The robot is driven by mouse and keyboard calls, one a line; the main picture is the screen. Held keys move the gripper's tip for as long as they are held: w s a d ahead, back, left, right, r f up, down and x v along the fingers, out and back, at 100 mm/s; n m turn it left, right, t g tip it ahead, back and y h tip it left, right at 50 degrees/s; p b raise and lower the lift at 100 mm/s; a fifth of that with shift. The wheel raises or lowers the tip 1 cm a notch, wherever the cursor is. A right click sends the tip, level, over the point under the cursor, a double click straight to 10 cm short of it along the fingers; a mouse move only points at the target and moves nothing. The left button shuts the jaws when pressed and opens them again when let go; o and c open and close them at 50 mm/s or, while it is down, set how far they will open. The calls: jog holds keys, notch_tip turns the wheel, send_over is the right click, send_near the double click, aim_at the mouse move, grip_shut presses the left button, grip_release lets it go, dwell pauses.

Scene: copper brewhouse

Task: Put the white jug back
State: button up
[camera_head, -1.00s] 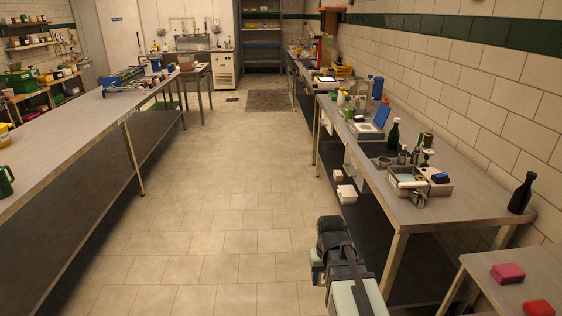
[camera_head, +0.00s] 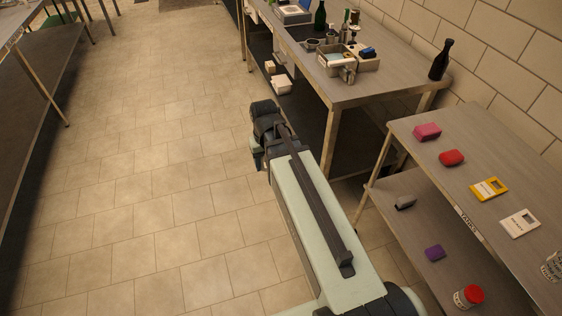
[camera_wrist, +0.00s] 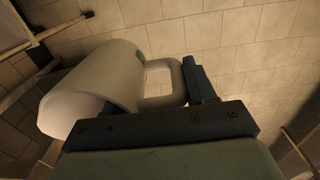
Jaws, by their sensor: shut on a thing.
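The white jug (camera_wrist: 105,85) shows in the wrist view, tilted in the picture, with its open mouth toward the lower left. A small green mark is on its side. My gripper (camera_wrist: 195,85) is shut on the jug's handle, at the right of its body. In the head view my arm reaches out over the floor, but the gripper's jaws and the jug are hidden behind the arm's end.
A two-level metal shelf table (camera_head: 410,140) stands at the right with soap-like blocks, a yellow box (camera_head: 489,188) and a red-lidded jar (camera_head: 469,297). Behind it, a workbench (camera_head: 385,88) holds a tray and a dark bottle (camera_head: 440,60). Open floor lies left.

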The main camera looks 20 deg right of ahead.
jog(key=shift+c, duration=0.4)
jog(key=shift+d, duration=0.2)
jog(key=w+d+r+m, duration=0.2)
jog(key=w+d+r, duration=0.4)
jog(key=d, duration=1)
jog(key=w+d+r+m, duration=0.2)
jog(key=w+d+r, duration=0.35)
jog(key=d, duration=1.05)
jog(key=w+d+r+m, duration=0.2)
jog(key=w+d+r, duration=0.4)
jog(key=d, duration=0.9)
jog(key=w+d+r+n, duration=0.35)
jog(key=w+d, duration=0.25)
jog(key=w, duration=0.2)
jog(key=shift+s+a+f+n, duration=0.1)
jog(key=shift+f+n, duration=0.3)
jog(key=shift+f, duration=1.25)
jog(key=shift+s+f+n, duration=0.15)
jog(key=shift+f+n, duration=0.3)
jog(key=shift+f, duration=1.15)
jog(key=shift+s+a+f+n, duration=0.1)
jog(key=shift+f+n, duration=0.3)
jog(key=shift+f, duration=1.25)
